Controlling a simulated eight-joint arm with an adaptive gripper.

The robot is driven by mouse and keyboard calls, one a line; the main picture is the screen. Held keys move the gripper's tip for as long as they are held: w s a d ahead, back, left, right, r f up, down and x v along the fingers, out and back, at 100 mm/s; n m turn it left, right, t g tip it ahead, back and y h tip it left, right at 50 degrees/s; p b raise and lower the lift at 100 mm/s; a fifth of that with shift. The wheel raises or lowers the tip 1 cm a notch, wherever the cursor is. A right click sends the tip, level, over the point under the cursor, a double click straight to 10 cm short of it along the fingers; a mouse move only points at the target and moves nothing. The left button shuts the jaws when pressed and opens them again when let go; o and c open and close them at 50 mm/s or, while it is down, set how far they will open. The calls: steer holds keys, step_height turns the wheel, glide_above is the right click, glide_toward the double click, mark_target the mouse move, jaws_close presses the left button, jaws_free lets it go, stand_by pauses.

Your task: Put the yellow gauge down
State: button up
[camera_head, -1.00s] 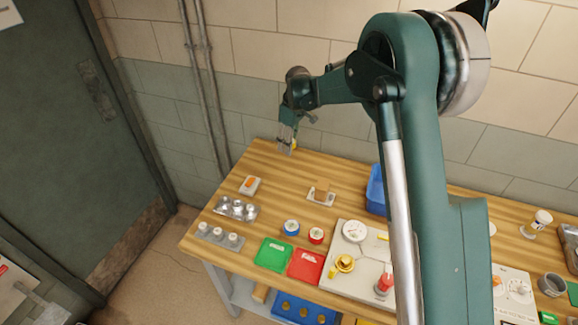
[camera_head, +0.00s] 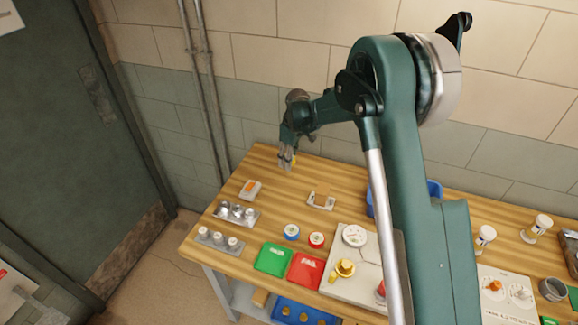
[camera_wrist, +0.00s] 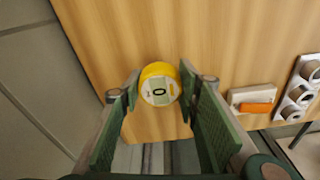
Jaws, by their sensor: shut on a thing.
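The yellow gauge (camera_wrist: 153,70) shows in the wrist view, between the green pads of my gripper (camera_wrist: 159,80). It has a yellow rim and a pale face with a dark "0". In the head view only a small yellow bit of it (camera_head: 294,160) shows beside the fingers. My gripper (camera_head: 286,162) is shut on it, low over the far left part of the wooden table (camera_head: 325,169). I cannot tell whether the gauge touches the wood.
A white block with an orange part (camera_head: 250,189) lies nearest on the table. A white holder with a tan block (camera_head: 322,199) is to the right. A blue bin (camera_head: 435,190) stands partly behind my arm. Green (camera_head: 273,257) and red (camera_head: 304,268) trays are in front. Wood around the gripper is clear.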

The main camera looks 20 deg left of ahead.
steer(key=shift+f, duration=1.65)
steer(key=shift+f, duration=0.15)
steer(key=o, duration=1)
steer(key=r, duration=0.4)
steer(key=d+r, duration=0.1)
steer(key=r, duration=0.7)
steer(key=shift+s+d+r, duration=0.1)
steer(key=shift+s+d, duration=0.05)
steer(key=shift+d, duration=0.05)
